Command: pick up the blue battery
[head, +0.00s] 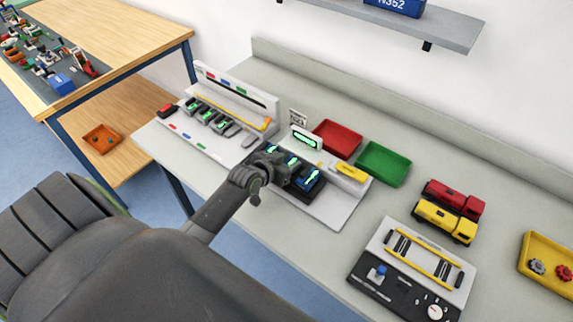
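A blue battery (312,178) with a bright green arrow on its top sits at the right end of a dark slotted dock (296,192) on a pale grey board. Another green arrow shows further left in the dock, partly covered by my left gripper (276,161). My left gripper is over the dock's left part, just left of the blue battery. Its fingertips are small and dark against the dock, so I cannot tell whether they are open or shut or touch anything. My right gripper is out of view.
A tester board (215,147) with several slots stands left of the dock. A red tray (338,139) and a green tray (384,163) lie behind it. Toy trucks (446,221), a crane control panel (405,285) and a yellow tray (550,265) are to the right.

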